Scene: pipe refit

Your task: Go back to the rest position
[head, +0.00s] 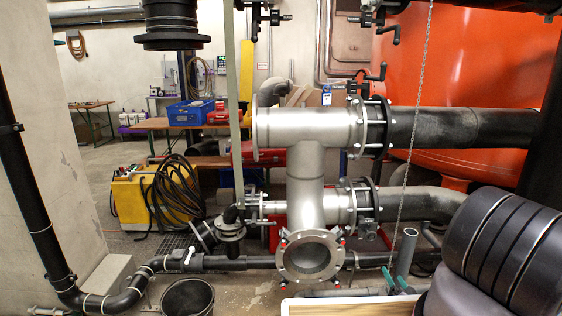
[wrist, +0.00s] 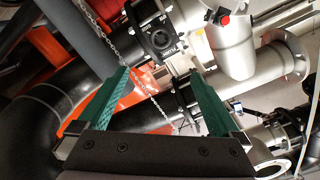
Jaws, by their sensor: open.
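My gripper (wrist: 158,95) is open in the wrist view. Its two green fingers stand well apart with nothing held between them. In the head view the green fingertips (head: 397,281) show small at the lower right, beside a grey upright tube (head: 405,252). I cannot tell whether they touch it. Beyond the fingers, the wrist view shows a dark flanged pipe joint (wrist: 160,35) and a hanging chain (wrist: 122,42). The large steel pipe tee (head: 306,180) stands left of the gripper in the head view.
A black pipe (head: 465,127) runs right from the tee in front of an orange tank (head: 470,60). A chain (head: 418,100) hangs near the gripper. A pale-edged wooden surface (head: 350,308) lies at the bottom. A black bucket (head: 187,298) stands lower left. Open floor shows far left.

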